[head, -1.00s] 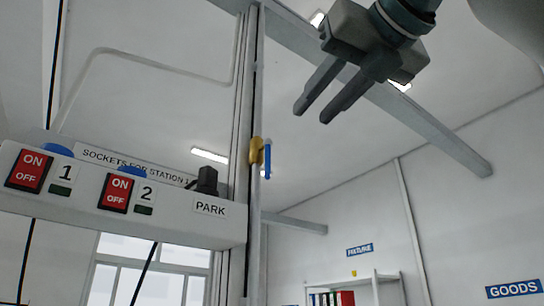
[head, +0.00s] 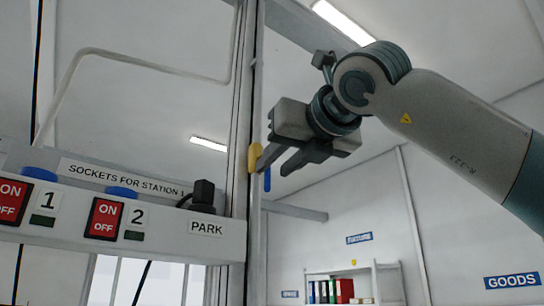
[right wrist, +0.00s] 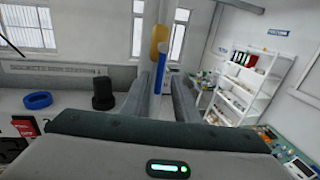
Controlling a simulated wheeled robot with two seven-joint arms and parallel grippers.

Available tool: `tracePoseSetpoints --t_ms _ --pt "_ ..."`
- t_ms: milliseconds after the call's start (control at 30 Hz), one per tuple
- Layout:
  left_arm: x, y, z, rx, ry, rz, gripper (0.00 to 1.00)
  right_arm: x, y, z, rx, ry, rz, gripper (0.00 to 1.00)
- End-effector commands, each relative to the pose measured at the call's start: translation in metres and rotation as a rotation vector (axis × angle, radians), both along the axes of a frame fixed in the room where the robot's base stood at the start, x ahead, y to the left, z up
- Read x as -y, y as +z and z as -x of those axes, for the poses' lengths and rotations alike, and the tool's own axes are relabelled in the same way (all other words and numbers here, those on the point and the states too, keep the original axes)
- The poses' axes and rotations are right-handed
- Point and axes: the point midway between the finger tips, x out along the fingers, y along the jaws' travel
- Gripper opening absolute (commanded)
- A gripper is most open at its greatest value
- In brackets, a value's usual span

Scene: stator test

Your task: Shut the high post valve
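The high post valve is a yellow body (head: 254,157) on a grey vertical post, with a blue lever (head: 267,181) hanging straight down. My right gripper (head: 274,170) comes from the right with open fingers, its tips close beside the valve and partly in front of the lever in the head view. In the right wrist view, the yellow body (right wrist: 160,40) stands above the fingertips and the blue lever (right wrist: 158,82) shows in the gap between the fingers. I cannot tell whether the fingers touch it. My left gripper is not in view.
Left of the post is a socket panel (head: 165,222) with red ON/OFF switches and a black plug (head: 203,194) above the PARK label. A white shelf (head: 385,285) with binders stands behind at the right. The space right of the post holds my right arm.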

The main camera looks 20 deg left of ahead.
Motion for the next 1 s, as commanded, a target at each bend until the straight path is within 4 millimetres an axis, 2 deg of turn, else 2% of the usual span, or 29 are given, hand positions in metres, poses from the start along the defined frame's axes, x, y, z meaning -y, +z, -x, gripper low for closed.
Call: tracePoseSetpoints --t_ms 33,200,600,633,733,1000 --pt "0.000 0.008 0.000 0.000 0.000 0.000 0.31 -0.004 0.003 -0.006 -0.001 0.000 0.000 0.28" --pt "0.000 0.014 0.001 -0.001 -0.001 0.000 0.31 -0.015 0.002 -0.017 -0.001 0.000 0.000 0.28" --pt "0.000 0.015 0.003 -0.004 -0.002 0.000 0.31 -0.018 0.000 -0.021 0.001 -0.001 -0.001 0.28" --pt "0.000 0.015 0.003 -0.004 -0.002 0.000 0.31 -0.018 0.000 -0.021 0.001 -0.001 -0.001 0.26" --pt "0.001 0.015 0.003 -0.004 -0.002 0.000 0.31 -0.018 0.000 -0.021 0.001 0.000 -0.001 0.02" --pt "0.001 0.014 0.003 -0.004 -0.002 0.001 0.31 -0.017 0.000 -0.021 0.002 0.000 0.001 0.00"
